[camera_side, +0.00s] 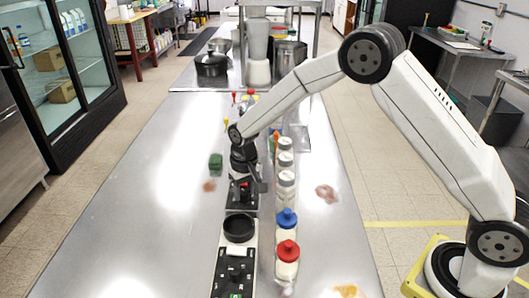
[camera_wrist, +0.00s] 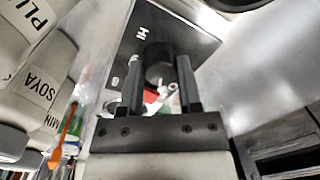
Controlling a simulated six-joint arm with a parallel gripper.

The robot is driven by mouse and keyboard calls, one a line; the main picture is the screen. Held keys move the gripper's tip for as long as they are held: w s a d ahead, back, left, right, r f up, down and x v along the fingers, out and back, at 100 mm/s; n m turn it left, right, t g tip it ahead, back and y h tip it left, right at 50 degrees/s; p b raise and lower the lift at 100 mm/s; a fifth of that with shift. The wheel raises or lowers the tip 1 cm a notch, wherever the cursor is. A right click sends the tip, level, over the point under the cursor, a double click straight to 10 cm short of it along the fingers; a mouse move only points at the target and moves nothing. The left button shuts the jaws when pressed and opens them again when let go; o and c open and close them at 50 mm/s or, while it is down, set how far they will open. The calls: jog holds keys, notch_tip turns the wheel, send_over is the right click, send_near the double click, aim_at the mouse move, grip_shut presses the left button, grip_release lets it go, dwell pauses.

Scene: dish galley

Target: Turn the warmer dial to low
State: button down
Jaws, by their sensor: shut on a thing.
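The warmer dial (camera_wrist: 158,62) is a black round knob on a dark panel (camera_wrist: 176,22) marked "HI", in the wrist view. My gripper (camera_wrist: 158,80) has one dark finger on each side of the dial and is shut on it. Red, green and white patches show below the dial between the fingers; I cannot tell the dial's setting. In the side view, my gripper (camera_side: 243,188) reaches down at a black unit (camera_side: 240,203) in the middle of the steel counter. The dial is mostly hidden there by my gripper.
A row of jars (camera_side: 286,160) stands close on the right, with blue-lidded (camera_side: 286,222) and red-lidded (camera_side: 287,262) ones nearer. A black bowl (camera_side: 239,228) and a panel with knobs (camera_side: 233,275) lie in front. A green block (camera_side: 215,161) sits left; the counter's left side is largely clear.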

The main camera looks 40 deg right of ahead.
aim_at(245, 191)
jog(key=shift+w+r+m, duration=0.1)
jog(key=shift+m, duration=0.4)
jog(key=shift+c, duration=1.4)
grip_release()
jog(key=shift+d+r, duration=0.15)
jog(key=shift+r, duration=3.75)
jog(key=s+d+n+t, duration=0.1)
jog(key=s+d, duration=0.3)
jog(key=s, duration=0.7)
jog(key=s+d+n+t, duration=0.1)
jog(key=s+d, duration=0.2)
jog(key=s, duration=0.8)
jog(key=shift+s+d+n+t+h, duration=0.15)
jog(key=shift+d+n+t+h, duration=0.15)
jog(key=shift+d+n, duration=0.1)
